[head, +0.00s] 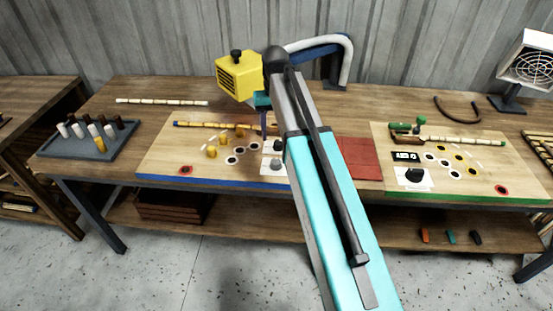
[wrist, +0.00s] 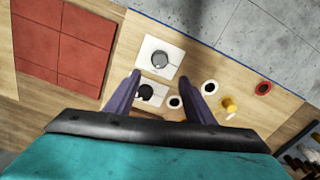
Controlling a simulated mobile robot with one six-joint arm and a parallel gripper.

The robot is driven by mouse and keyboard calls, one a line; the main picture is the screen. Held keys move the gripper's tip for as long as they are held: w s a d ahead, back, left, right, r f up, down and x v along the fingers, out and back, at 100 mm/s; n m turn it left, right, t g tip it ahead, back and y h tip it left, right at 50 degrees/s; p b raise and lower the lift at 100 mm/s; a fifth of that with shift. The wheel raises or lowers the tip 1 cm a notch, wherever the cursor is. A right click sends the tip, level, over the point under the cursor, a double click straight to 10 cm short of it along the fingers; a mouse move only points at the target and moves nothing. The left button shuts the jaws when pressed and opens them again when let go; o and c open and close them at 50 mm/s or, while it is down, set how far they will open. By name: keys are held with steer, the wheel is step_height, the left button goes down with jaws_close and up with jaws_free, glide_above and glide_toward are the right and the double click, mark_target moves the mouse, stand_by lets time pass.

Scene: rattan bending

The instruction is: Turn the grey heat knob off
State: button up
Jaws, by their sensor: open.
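The grey heat knob (wrist: 161,60) sits on a white plate (wrist: 171,47) near the blue front edge of the left wooden board. In the head view the knob (head: 276,162) shows just left of my arm. My gripper (wrist: 160,76) is open and empty, pointing down over the board. In the wrist view its fingertips lie to either side of a second white panel with a dark part, and the grey knob appears just beyond them, toward the front edge. In the head view the gripper (head: 263,118) is partly hidden by my arm. I cannot tell its height above the board.
Yellow pegs (head: 211,152) and white-ringed holes stand left of the knob. A red pad (head: 360,157) lies to the right. A second board holds a black knob (head: 414,175). A yellow heater (head: 239,76) stands behind, near my arm. A peg tray (head: 88,140) is at left.

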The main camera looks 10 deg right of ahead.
mark_target(276, 161)
steer(key=shift+f+p, duration=1.75)
steer(key=shift+f, duration=4.8)
steer(key=c, duration=1.1)
steer(key=shift+o, duration=0.2)
